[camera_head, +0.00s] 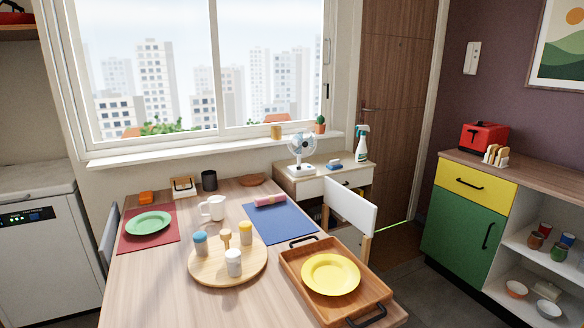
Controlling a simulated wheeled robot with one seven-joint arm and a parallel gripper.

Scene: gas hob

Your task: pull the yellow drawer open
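The yellow drawer (475,186) is at the right, at the top of the sideboard, directly under its wooden top. It looks shut, its front flush with the green door (463,228) below. A dark bar handle (463,183) runs across the middle of the drawer front. Nothing stands in front of the drawer in this view. My gripper is not in view, so where it is relative to the handle is hidden.
A dining table (150,285) with dishes fills the front left and middle. A white chair (349,208) stands at its far right side. Dark floor (410,262) is free between table and sideboard. A red toaster (484,137) stands on the sideboard (540,181).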

